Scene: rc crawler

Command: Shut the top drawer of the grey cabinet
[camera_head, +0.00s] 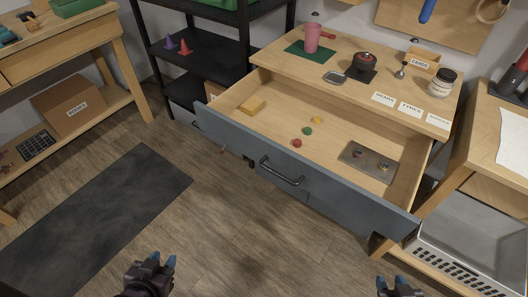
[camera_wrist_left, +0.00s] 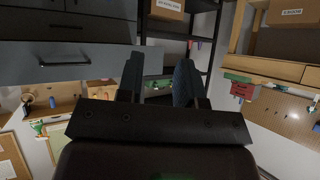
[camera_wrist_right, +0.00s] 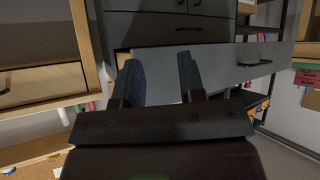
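The top drawer (camera_head: 236,142) of the grey cabinet is pulled far out, with its grey front facing me and a dark bar handle (camera_head: 281,171) at its middle. My left gripper (camera_head: 152,263) is open and empty, low in the head view, left of and in front of the drawer. My right gripper (camera_head: 396,283) is open and empty at the lower right, in front of the drawer's right end. Neither touches the drawer. The right wrist view shows the drawer front and handle (camera_wrist_right: 255,63).
The wooden cabinet top (camera_head: 344,60) holds a pink cup (camera_head: 312,38), a jar (camera_head: 442,82) and labels. A black shelf (camera_head: 200,50) stands behind left, and a wooden bench with a grey bin (camera_head: 475,240) is right. A dark mat (camera_head: 95,215) lies on the open floor.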

